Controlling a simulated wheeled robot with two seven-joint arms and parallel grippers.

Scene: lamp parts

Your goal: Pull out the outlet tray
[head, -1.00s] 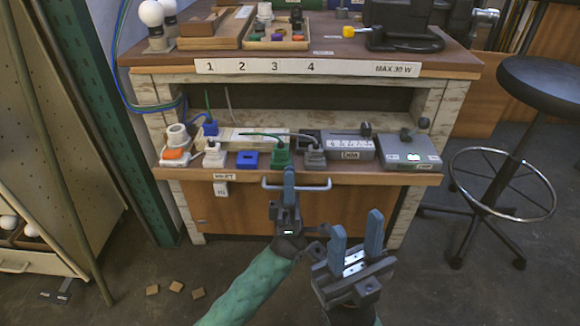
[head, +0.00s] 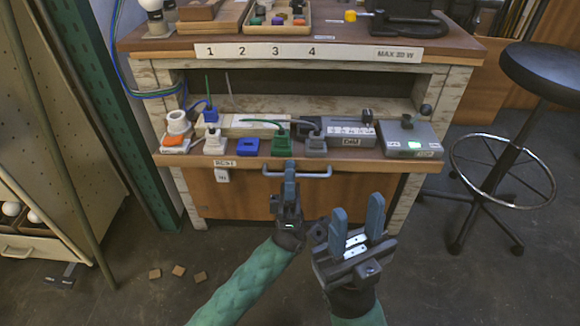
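The outlet tray (head: 300,160) is the wooden shelf board under the bench top, with outlets and boxes on it. A pale metal bar handle (head: 318,175) runs along its front edge.
On the tray are a white plug (head: 215,142), a blue block (head: 248,147), a green plug (head: 281,143) and grey boxes (head: 410,140). A black stool (head: 548,68) stands right. A leaning pole (head: 65,190) is left. Small wooden pieces (head: 178,270) lie on the floor.

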